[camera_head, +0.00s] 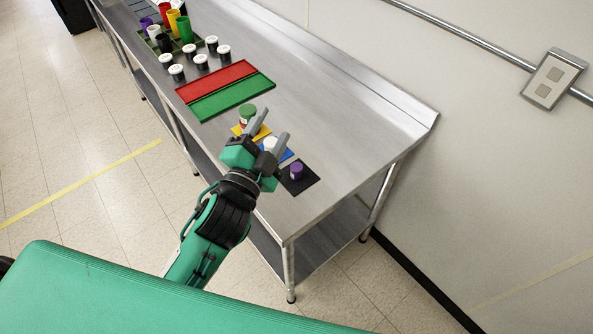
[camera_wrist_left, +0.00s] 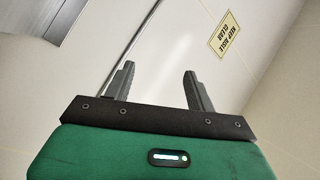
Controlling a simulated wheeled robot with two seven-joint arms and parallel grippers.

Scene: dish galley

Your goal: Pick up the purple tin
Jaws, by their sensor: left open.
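The purple tin (camera_head: 296,171) stands upright on a black mat (camera_head: 306,184) near the close end of the steel table, in the head view. My left gripper (camera_head: 270,128) is open and empty, to the left of the purple tin and apart from it. In the left wrist view, the two fingers of my left gripper (camera_wrist_left: 160,85) are spread with nothing between them, and the tin does not show there. My right gripper is not in view.
A white-topped tin (camera_head: 270,144) on a blue mat (camera_head: 287,155) and a green tin (camera_head: 247,113) on a yellow mat (camera_head: 262,131) stand close to my gripper. Red (camera_head: 216,80) and green trays (camera_head: 232,97) lie farther back. The table's right side is bare.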

